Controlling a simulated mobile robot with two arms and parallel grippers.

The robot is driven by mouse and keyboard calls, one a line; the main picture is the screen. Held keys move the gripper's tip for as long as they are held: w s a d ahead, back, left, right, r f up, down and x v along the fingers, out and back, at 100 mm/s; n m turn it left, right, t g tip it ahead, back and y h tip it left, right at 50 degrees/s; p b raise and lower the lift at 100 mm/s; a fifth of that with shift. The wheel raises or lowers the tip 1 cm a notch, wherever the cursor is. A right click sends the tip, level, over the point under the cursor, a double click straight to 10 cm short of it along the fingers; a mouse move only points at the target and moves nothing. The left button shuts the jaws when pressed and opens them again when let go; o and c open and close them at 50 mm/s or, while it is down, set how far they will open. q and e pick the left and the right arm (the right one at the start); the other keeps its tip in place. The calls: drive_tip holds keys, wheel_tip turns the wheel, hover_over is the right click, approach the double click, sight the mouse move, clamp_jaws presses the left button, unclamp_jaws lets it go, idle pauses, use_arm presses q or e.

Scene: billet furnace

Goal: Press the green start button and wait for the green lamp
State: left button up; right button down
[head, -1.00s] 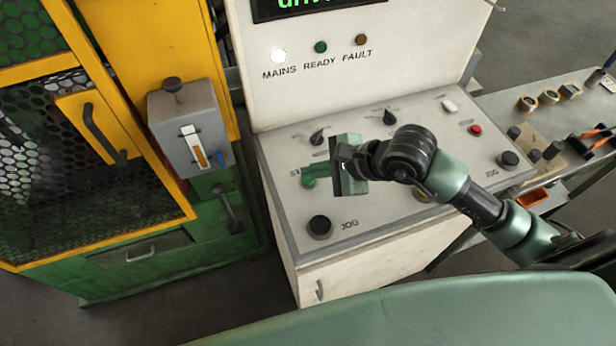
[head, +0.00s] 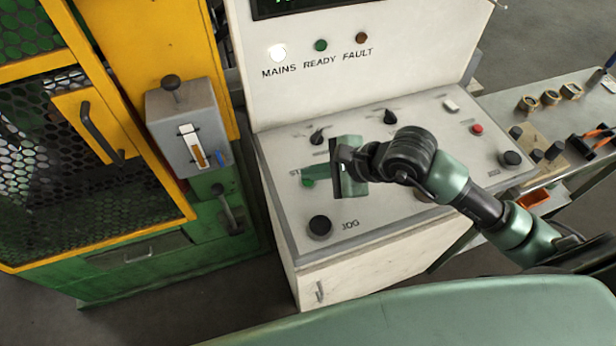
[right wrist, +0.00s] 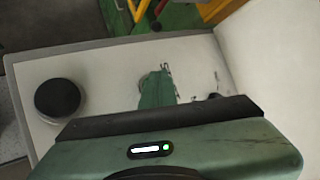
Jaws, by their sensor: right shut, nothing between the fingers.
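The green start button (head: 308,184) is on the sloped desk of the white control console, beside partly covered lettering that begins "ST". My right gripper (head: 308,173) is shut and empty. Its green fingertips are at the button and cover part of it; I cannot tell whether they touch or press it. In the right wrist view the shut fingers (right wrist: 157,88) point at the panel, and the button is hidden. The READY lamp (head: 320,45) is dark green and looks unlit. The MAINS lamp (head: 278,54) glows white. My left gripper is not in view.
A black JOG button (head: 320,227) is below the start button; it also shows in the right wrist view (right wrist: 58,98). Black selector knobs (head: 318,136) and a red button (head: 477,129) share the desk. A yellow-green mesh cage (head: 100,150) stands left. The FAULT lamp (head: 361,38) is dark brown.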

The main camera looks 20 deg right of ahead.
sight(313, 182)
drive_tip(key=shift+r, duration=0.1)
drive_tip(key=shift+r+p, duration=0.4)
drive_tip(key=shift+r, duration=0.35)
drive_tip(key=shift+r+p, duration=1.35)
drive_tip(key=shift+r, duration=1.2)
drive_tip(key=shift+f, duration=0.1)
